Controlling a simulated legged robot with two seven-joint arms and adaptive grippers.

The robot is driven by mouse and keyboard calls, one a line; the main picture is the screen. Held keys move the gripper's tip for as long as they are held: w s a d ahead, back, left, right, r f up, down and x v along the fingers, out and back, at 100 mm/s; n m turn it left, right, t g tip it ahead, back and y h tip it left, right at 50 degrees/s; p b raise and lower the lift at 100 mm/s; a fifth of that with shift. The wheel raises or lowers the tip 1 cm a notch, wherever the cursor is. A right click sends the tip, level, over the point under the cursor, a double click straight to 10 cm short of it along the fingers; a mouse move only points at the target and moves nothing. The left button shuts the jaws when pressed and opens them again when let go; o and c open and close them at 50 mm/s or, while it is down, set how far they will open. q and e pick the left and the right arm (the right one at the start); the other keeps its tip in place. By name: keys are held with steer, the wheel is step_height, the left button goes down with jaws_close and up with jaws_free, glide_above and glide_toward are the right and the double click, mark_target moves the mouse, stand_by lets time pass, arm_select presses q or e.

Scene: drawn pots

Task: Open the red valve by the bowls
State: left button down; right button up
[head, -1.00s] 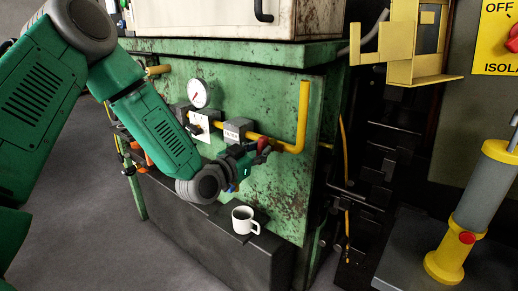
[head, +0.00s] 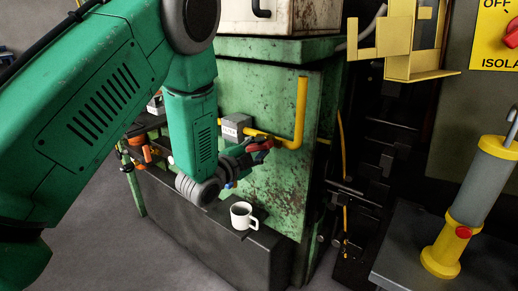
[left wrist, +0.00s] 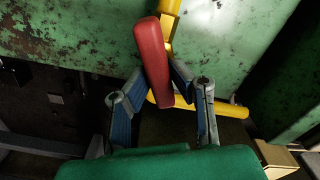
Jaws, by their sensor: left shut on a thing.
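The red valve handle (head: 263,144) is on the yellow pipe (head: 302,115) at the green cabinet's front. In the left wrist view the handle (left wrist: 152,60) is a long red bar, tilted, with its lower end between my fingers. My left gripper (head: 246,158) is at the handle, partly hidden by my own wrist. In the left wrist view my left gripper (left wrist: 157,84) has its two blue-grey fingers shut on the handle from both sides. No bowls show in these frames. My right gripper is out of view.
A white mug (head: 240,215) stands on the dark ledge (head: 215,236) just below my left gripper. A grey filter box (head: 234,126) sits on the pipe. A yellow bracket (head: 415,50) and a yellow-grey cylinder (head: 480,185) are to the right.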

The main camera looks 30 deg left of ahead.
arm_select(q)
steer(key=m, duration=0.1)
steer(key=m+b, duration=0.1)
steer(key=m, duration=0.3)
steer(key=shift+d+f, duration=0.15)
steer(key=shift+f, duration=0.1)
steer(key=shift+m, duration=0.3)
steer(key=c, duration=1.5)
jaws_free()
steer(key=shift+o, duration=0.3)
steer(key=shift+w+f, duration=0.15)
steer(key=shift+w, duration=0.05)
steer(key=shift+s, duration=0.15)
